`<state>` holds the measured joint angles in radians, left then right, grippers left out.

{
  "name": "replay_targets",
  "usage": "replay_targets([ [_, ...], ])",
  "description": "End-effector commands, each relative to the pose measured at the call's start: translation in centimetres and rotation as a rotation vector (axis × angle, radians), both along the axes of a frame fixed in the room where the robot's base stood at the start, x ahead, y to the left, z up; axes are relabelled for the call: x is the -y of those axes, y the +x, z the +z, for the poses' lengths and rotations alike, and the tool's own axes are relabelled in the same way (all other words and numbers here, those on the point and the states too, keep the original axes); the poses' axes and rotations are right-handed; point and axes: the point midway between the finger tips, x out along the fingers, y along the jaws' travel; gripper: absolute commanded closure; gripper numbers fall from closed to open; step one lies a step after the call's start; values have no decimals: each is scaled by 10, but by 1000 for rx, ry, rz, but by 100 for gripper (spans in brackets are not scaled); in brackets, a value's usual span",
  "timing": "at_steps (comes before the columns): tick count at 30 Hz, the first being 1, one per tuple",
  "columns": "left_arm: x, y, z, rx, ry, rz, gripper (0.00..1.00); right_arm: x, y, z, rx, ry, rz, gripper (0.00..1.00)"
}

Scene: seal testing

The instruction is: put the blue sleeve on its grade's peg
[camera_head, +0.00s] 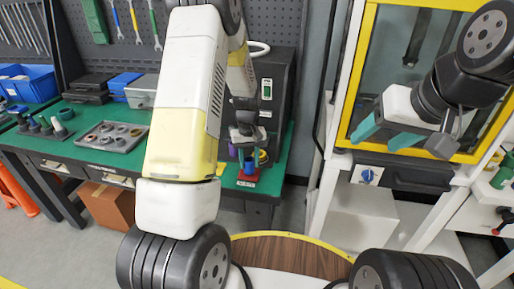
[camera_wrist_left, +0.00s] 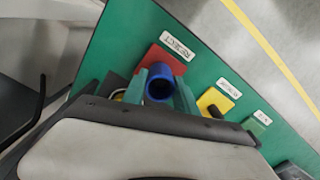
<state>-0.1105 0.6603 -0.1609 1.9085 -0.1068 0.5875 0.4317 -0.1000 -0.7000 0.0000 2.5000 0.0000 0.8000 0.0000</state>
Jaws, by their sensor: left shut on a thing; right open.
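The blue sleeve (camera_wrist_left: 158,88) is an open-ended tube between the two green fingers of my left gripper (camera_wrist_left: 162,90). In the head view the sleeve (camera_head: 248,166) shows small below my left gripper (camera_head: 246,140), over the right end of the green bench. A red plate (camera_wrist_left: 172,58) with a "REJECT" label (camera_wrist_left: 178,46) lies below and beyond the sleeve. A yellow plate (camera_wrist_left: 216,98) with a dark peg and a green plate (camera_wrist_left: 256,126) lie to its right in the wrist view. Whether the red plate's peg is inside the sleeve is hidden. My right gripper (camera_head: 388,128) is open and empty.
A grey tray of rings (camera_head: 112,136) and several dark pegs (camera_head: 45,124) stand on the bench's left part. A black machine (camera_head: 272,90) stands behind my left gripper. A yellow-framed cabinet (camera_head: 345,100) is at the right, near my right gripper.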

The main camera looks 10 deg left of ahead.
Motion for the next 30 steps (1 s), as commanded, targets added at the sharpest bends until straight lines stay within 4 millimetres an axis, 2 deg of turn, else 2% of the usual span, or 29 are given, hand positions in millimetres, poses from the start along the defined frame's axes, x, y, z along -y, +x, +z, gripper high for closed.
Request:
replay_targets([
  [30,0,0,-6,1,-1,0,100,0,0,0,0,0,0,40],
])
